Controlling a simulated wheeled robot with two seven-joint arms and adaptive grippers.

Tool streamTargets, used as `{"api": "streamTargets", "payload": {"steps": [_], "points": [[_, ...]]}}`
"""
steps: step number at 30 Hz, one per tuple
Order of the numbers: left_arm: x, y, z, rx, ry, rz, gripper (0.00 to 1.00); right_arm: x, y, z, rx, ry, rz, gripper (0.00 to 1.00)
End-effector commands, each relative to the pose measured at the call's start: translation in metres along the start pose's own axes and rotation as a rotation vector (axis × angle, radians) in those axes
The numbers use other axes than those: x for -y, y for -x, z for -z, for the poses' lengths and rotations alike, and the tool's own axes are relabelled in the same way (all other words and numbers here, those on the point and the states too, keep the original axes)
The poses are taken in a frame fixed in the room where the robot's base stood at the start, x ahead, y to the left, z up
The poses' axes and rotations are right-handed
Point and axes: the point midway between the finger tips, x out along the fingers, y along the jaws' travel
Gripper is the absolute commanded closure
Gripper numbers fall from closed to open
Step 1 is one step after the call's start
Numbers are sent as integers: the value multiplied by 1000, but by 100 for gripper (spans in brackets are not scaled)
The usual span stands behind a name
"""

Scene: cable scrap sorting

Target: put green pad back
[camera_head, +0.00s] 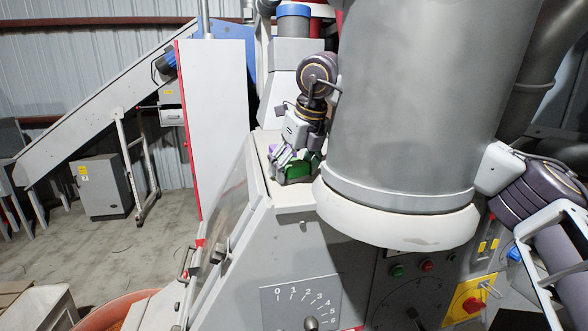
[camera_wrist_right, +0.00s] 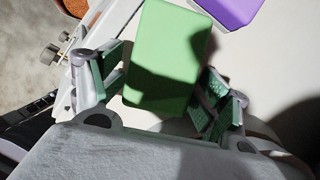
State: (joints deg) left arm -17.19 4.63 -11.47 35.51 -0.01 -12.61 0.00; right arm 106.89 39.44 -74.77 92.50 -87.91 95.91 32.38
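The green pad (camera_wrist_right: 168,60) lies on a pale surface in the right wrist view, partly in shadow. My right gripper (camera_wrist_right: 165,88) has its fingers spread, one on each side of the pad's near half. The right finger looks very close to the pad's edge; whether it touches is hard to tell. In the head view the right gripper (camera_head: 296,168) is low over the pale ledge left of the big grey drum, and its fingers largely cover the green pad. A purple pad (camera_wrist_right: 228,8) lies just beyond the green one. My left gripper is not in view.
The grey drum (camera_head: 410,110) stands right beside my gripper and hides part of my right arm. The pale ledge (camera_head: 292,196) ends just in front of the gripper. A dial panel (camera_head: 300,302) is below. An orange-rimmed container (camera_head: 105,314) stands at lower left.

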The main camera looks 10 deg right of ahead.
Motion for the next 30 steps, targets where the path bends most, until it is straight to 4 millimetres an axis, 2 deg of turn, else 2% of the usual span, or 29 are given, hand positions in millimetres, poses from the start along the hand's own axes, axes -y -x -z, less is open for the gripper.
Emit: {"api": "streamTargets", "payload": {"steps": [6, 8, 30], "points": [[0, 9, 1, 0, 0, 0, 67, 0, 10, -4, 2, 0, 0, 24], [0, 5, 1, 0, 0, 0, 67, 0, 16, -4, 5, 0, -1, 24], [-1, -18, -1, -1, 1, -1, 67, -1, 115, -4, 4, 1, -1, 24]]}}
